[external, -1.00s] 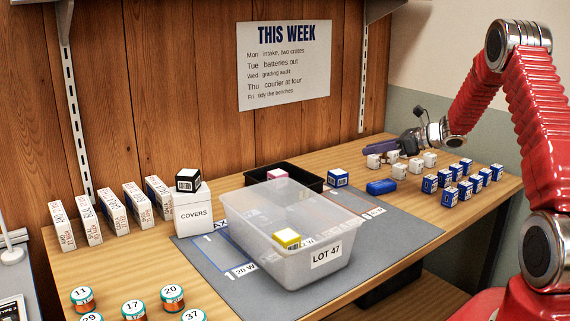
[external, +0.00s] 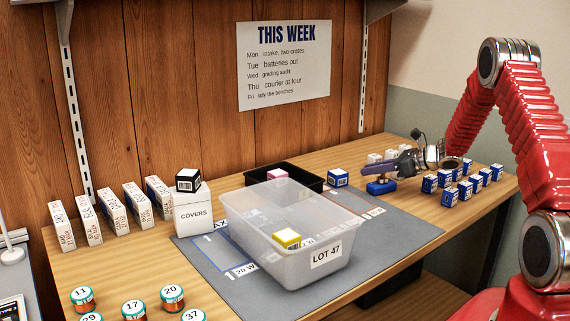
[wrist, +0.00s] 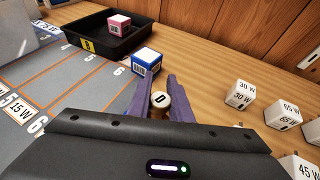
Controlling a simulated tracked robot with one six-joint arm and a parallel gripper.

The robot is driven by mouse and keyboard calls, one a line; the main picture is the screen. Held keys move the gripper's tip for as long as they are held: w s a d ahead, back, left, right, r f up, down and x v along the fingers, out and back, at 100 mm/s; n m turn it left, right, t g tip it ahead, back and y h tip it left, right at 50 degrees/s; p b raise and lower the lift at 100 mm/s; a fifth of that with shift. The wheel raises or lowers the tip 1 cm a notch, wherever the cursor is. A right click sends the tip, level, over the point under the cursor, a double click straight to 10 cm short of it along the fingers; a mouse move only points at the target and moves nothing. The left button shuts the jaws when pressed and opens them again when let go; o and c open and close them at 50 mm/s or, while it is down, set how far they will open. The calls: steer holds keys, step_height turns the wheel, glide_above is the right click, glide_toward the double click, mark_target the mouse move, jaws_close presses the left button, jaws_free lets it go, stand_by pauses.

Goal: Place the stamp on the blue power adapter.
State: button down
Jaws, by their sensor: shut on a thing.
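My gripper (external: 372,172) is shut on the round cream top of the stamp (wrist: 160,100), which shows a dark mark between the purple fingertips (wrist: 158,92). In the external view, a low blue block (external: 381,188) is directly below the fingers; I cannot tell whether it is part of the stamp. The blue power adapter (external: 337,179), a blue cube with a white top and a barcode, stands on the bench to the left of my gripper. It also shows just ahead of the fingertips in the wrist view (wrist: 146,62). Nothing rests on its top.
A black tray (external: 312,182) with a pink cube (external: 277,174) stands behind a clear bin (external: 318,268) holding a yellow cube (external: 287,238). White cubes (wrist: 241,94) stand close beside my gripper. Several blue-and-white cubes (external: 465,189) stand at the right. The mat's front right is clear.

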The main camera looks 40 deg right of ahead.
steer(key=c, duration=1.6)
jaws_free()
steer(key=v, duration=1.2)
